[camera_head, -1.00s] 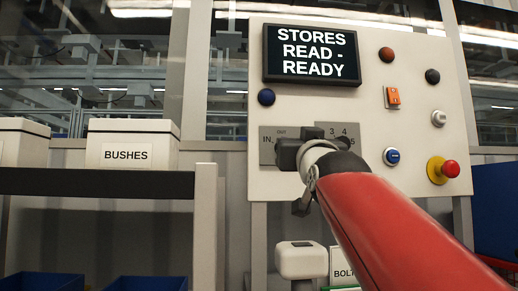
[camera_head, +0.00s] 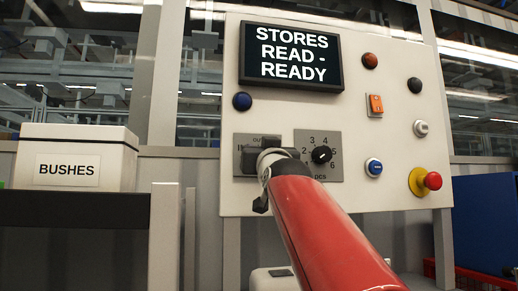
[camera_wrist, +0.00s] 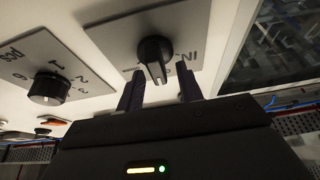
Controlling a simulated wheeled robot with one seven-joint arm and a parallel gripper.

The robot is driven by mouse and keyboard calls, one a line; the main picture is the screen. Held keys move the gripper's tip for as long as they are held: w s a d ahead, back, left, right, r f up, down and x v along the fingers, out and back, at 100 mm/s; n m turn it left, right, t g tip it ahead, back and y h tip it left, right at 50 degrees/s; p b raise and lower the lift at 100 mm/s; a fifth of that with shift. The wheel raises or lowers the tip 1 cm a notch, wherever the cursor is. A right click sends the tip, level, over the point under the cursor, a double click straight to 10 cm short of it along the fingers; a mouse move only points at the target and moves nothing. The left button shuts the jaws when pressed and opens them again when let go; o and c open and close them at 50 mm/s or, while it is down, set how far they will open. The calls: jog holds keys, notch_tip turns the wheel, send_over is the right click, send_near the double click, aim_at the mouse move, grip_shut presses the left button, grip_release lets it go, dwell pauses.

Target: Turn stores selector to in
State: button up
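The stores selector is a black knob (camera_wrist: 155,52) on a grey plate (camera_wrist: 196,22), seen close up in the wrist view. The plate has an IN label beside the knob, shown inverted there. My gripper (camera_wrist: 159,72) is open, with its two dark fingers apart on either side of the knob's lower end. I cannot tell whether they touch it. In the head view my gripper (camera_head: 262,157) covers the knob. The plate (camera_head: 241,174) shows there with an OUT label at its top; its left label is mostly hidden.
A numbered dial (camera_head: 321,154) sits just right of the selector. A BUSHES box (camera_head: 75,150) stands left.

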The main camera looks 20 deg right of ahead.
grip_shut()
jog(key=shift+f+n+b, duration=0.25)
jog(key=shift+n+b, duration=0.25)
jog(key=shift+b, duration=0.5)
jog(key=shift+w+a+f+n+g+y+b, duration=0.15)
jog(key=shift+n+g+y+b, duration=0.2)
jog(key=shift+n+y, duration=1.5)
jog(key=shift+s+a+r+n+g+y+b, duration=0.15)
jog(key=shift+n+g+y+b, duration=0.25)
jog(key=shift+n, duration=2.8)
jog(key=shift+w+a+f+n+g+y+b, duration=0.2)
jog(key=shift+n+y, duration=1.05)
jog(key=shift+n, duration=1.3)
jog(key=shift+r, duration=0.1)
